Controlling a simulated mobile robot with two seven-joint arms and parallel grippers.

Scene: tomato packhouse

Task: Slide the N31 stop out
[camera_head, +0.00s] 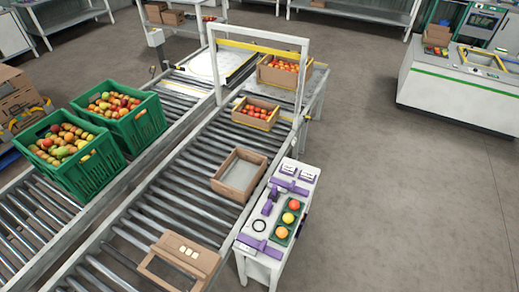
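No label reading N31 can be made out, and I cannot tell which part is the N31 stop. A roller conveyor (195,205) runs from the lower left to the upper right. An empty open wooden crate (258,174) sits on its rollers, and another wooden crate of tomatoes (273,121) stands farther up. A white side stand (249,271) beside the conveyor carries purple pieces, including a purple bar (288,186) and a second purple bar (260,247). Neither of my grippers is in view.
A brown frame with small pale squares (205,260) lies on the near rollers. Two green crates of fruit (92,178) stand on the left conveyor. A white gantry (301,85) spans the line. A green tray (299,213) holds several round fruits.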

